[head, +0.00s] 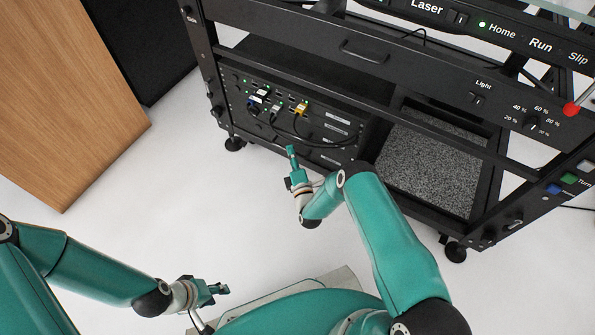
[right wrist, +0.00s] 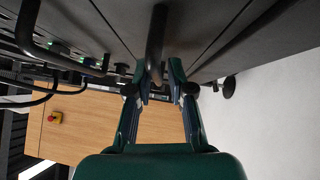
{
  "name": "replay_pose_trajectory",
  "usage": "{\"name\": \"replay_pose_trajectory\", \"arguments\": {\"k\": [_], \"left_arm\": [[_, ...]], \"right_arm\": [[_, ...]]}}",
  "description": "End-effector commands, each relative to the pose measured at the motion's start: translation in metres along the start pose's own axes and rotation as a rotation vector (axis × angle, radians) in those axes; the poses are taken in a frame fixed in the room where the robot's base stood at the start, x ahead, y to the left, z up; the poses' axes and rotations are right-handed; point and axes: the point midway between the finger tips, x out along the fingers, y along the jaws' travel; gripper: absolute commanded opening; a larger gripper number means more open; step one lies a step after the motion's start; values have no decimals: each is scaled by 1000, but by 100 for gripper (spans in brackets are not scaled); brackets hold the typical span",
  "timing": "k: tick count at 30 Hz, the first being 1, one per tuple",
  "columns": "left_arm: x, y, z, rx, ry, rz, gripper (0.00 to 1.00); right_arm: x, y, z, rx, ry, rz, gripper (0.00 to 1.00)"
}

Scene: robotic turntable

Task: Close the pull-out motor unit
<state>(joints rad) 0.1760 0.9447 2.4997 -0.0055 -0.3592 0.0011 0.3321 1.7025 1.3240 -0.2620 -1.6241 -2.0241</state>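A black rack holds a low unit (head: 322,128) with a panel of connectors and cables, at its left side in the head view. I take it to be the motor unit; how far it is pulled out is unclear. My right gripper (head: 293,160) is in front of this panel. In the right wrist view its two fingers (right wrist: 160,72) stand apart, with a dark handle bar (right wrist: 157,38) between their tips. I cannot tell whether they touch it. My left gripper (head: 217,292) is low over the floor, away from the rack; its finger gap is unclear.
The rack's upper panel has a black handle (head: 365,52). A grey speckled surface (head: 430,170) fills the right bay. A wooden cabinet (head: 70,90) stands left. Black cables (right wrist: 50,88) hang close left of the right gripper. White floor (head: 150,205) is free in front.

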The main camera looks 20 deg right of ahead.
Motion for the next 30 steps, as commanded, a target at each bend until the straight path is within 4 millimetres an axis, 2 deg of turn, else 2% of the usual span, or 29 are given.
{"name": "replay_pose_trajectory", "arguments": {"k": [9,15,21,30], "left_arm": [[0,0,0,0,0,0,40],[0,0,0,0,0,0,40],[0,0,0,0,0,0,40],[1,0,0,0,0,0,40]], "right_arm": [[-64,-3,0,2,2,-8,21],[-93,-3,0,2,2,-8,21],[-102,-2,-1,2,2,-5,21],[-102,-2,0,2,2,-5,21]]}}
